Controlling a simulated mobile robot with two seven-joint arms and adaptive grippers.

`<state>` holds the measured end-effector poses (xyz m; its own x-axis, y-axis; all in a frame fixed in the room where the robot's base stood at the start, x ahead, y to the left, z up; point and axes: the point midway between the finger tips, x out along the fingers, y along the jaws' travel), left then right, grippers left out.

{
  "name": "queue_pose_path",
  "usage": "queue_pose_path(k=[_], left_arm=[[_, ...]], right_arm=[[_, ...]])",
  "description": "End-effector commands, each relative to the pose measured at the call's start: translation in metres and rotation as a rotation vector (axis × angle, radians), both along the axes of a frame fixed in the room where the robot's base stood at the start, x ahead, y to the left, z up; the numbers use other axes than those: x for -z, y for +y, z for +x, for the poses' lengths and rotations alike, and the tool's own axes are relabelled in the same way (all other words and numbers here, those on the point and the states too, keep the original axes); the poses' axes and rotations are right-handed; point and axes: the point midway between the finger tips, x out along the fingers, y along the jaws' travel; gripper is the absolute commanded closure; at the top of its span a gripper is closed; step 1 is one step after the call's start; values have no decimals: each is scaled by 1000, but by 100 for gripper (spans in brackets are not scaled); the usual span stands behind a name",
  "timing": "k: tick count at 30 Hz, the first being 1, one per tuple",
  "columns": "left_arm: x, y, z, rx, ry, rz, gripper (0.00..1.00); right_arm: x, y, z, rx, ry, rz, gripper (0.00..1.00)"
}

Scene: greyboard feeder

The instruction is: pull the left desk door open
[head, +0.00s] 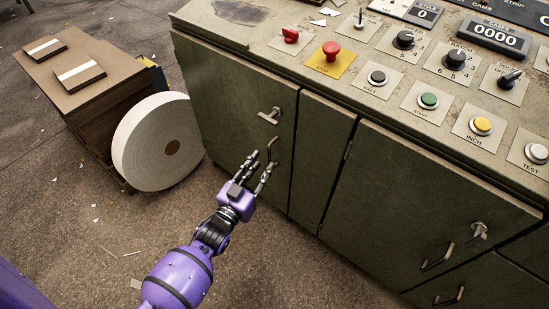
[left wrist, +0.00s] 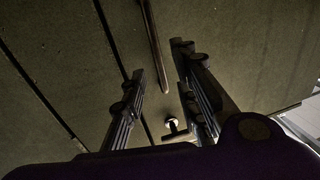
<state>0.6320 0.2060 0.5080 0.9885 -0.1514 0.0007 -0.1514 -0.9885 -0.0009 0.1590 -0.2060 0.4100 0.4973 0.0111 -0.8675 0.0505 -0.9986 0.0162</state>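The left desk door (head: 232,98) is a dark green panel at the left of the desk front and looks shut. It carries a T-shaped latch (head: 270,116) and, below and right of it, a thin bar handle (head: 272,147). My left gripper (head: 260,164) is at the handle's lower end with its fingers apart. In the left wrist view the handle (left wrist: 154,45) runs between the spread fingers (left wrist: 158,72), with no finger clearly touching it; the latch (left wrist: 174,127) shows between them too. My right gripper is not in view.
The desk top (head: 240,35) bears buttons and knobs, including a red mushroom button (head: 331,49). A right door (head: 400,195) has its own latch and handle. A white paper roll (head: 150,140) and a greyboard stack (head: 85,75) stand left of the desk. The floor in front is mostly clear.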

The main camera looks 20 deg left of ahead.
Motion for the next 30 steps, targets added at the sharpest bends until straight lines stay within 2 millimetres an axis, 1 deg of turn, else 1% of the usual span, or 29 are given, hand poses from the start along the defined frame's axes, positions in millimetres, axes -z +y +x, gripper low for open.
queue_pose_path(k=[1,3,6,9,13,20,21,23,27,30], left_arm=[[0,-2,10,1,-3,0,72],[2,-4,21,1,0,0,72],[2,-6,36,1,0,0,72],[2,-8,46,0,2,0,72],[2,-8,53,0,3,0,72],[1,-9,55,0,2,0,72],[1,-9,55,0,2,0,73],[1,-9,55,0,2,0,81],[1,-9,54,0,2,0,100],[1,-9,54,0,2,0,100]], right_arm=[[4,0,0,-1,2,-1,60],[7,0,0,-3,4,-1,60],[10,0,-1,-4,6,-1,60],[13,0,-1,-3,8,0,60],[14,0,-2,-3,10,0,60],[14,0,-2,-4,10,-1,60],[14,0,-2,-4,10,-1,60],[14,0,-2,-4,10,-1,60],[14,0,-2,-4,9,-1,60],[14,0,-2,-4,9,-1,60]])
